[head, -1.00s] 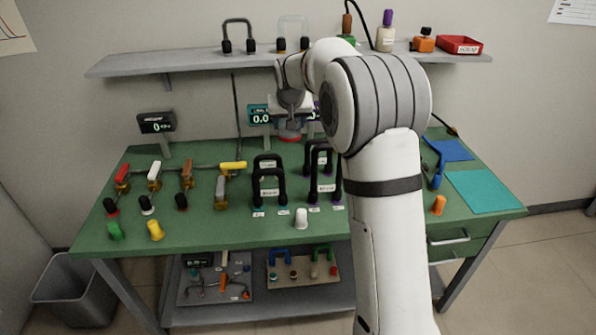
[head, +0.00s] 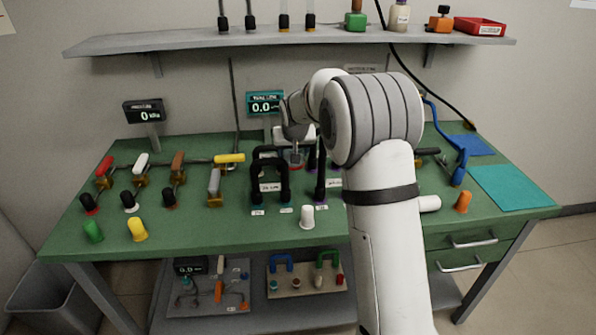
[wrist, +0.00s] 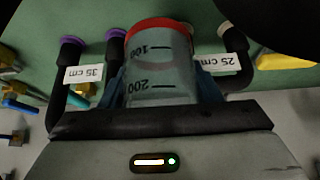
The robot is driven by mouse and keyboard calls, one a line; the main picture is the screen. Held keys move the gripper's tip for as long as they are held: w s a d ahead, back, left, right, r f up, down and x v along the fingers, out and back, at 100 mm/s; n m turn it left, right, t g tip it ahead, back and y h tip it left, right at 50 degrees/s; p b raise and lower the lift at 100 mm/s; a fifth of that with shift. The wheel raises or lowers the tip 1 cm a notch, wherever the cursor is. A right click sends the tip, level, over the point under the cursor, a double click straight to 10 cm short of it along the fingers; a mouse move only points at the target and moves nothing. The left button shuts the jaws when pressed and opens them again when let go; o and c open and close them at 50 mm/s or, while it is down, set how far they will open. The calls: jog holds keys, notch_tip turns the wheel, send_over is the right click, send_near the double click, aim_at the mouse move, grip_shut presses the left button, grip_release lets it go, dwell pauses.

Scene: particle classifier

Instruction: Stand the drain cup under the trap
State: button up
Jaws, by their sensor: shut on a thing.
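My gripper (head: 297,152) is over the back middle of the green bench, partly hidden by my arm. In the wrist view it is shut on a clear cup (wrist: 158,72) with a red rim and the marks 100 and 200, taken to be the drain cup. Only a little of the cup (head: 296,164) shows in the head view. Whether its base touches the bench cannot be told. Black U-shaped tubes (head: 285,186) stand just in front, and tubes tagged 35 cm (wrist: 72,94) and 25 cm (wrist: 232,82) flank the cup in the wrist view. I cannot identify the trap.
Coloured-handled valves (head: 140,166) and several caps stand on the left. A white cap (head: 307,217) stands near the front edge. A teal mat (head: 512,187) and blue mat (head: 470,145) lie on the right. A shelf (head: 180,41) runs along the back wall.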

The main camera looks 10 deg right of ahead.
jog(key=shift+s+a+f, duration=0.1)
jog(key=shift+a+f, duration=0.05)
jog(key=shift+f, duration=2.9)
jog(key=shift+f+b, duration=0.15)
jog(key=shift+b, duration=0.15)
jog(key=o, duration=1.1)
